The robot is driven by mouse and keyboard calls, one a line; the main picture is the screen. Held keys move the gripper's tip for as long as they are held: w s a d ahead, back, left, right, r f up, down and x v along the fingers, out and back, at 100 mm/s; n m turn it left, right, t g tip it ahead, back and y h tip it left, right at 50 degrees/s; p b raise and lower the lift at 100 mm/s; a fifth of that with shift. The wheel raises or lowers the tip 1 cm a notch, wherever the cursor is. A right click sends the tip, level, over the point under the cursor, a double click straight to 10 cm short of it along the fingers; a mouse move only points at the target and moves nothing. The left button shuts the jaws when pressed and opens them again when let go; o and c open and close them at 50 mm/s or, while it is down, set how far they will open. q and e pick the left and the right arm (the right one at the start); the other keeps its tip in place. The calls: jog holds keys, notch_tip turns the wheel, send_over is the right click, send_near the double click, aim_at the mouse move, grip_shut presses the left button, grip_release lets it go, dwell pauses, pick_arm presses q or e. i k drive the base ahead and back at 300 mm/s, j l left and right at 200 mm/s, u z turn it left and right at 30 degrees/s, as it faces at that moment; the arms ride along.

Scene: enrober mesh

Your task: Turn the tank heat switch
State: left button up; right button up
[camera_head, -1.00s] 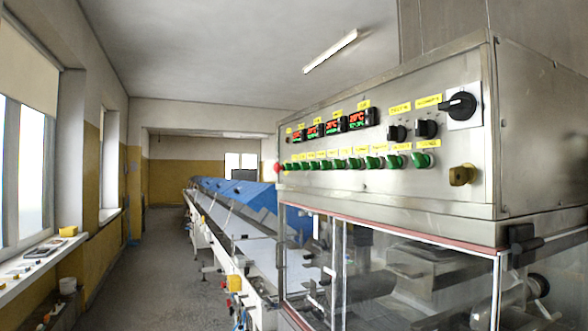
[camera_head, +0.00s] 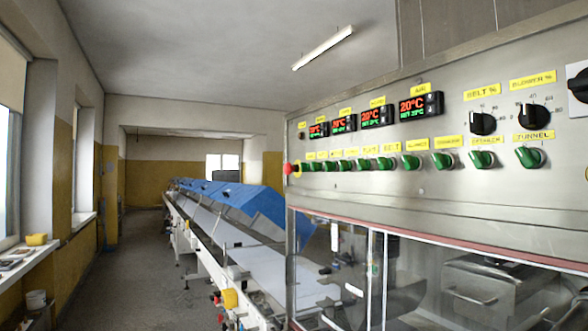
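A steel control panel (camera_head: 448,188) fills the right side of the view. A row of green rotary switches runs along it under yellow labels. The rightmost green switch (camera_head: 530,157) sits under a label reading TUNNEL. The labels toward the left are small, and I cannot tell which one names the tank heat switch. Above the row are several black displays, one of them (camera_head: 420,106) showing 20°C in red, and two black knobs, one under BELT % (camera_head: 483,123) and one under BLOWER % (camera_head: 534,116). Neither gripper is in view.
A red emergency button (camera_head: 288,169) is at the panel's left end. Below the panel is a clear-windowed enclosure (camera_head: 410,280). A long conveyor with blue covers (camera_head: 245,204) runs back along the room. The grey floor aisle (camera_head: 140,260) on the left is open, beside a windowsill.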

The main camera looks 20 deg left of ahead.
aim_at(304, 167)
jog(key=i+j, duration=0.15)
jog(key=j, duration=0.3)
jog(key=i+j+z, duration=0.1)
jog(key=j, duration=0.35)
jog(key=i+j, duration=0.15)
jog(key=j, duration=0.3)
jog(key=i+j+z, duration=0.1)
jog(key=j, duration=0.35)
jog(key=i+j, duration=0.1)
jog(key=j, duration=0.35)
jog(key=i+j, duration=0.1)
jog(key=j, duration=0.3)
jog(key=i+j, duration=0.1)
jog(key=j, duration=0.35)
jog(key=i+j, duration=0.1)
jog(key=j, duration=0.35)
jog(key=i+j, duration=0.1)
jog(key=j, duration=0.3)
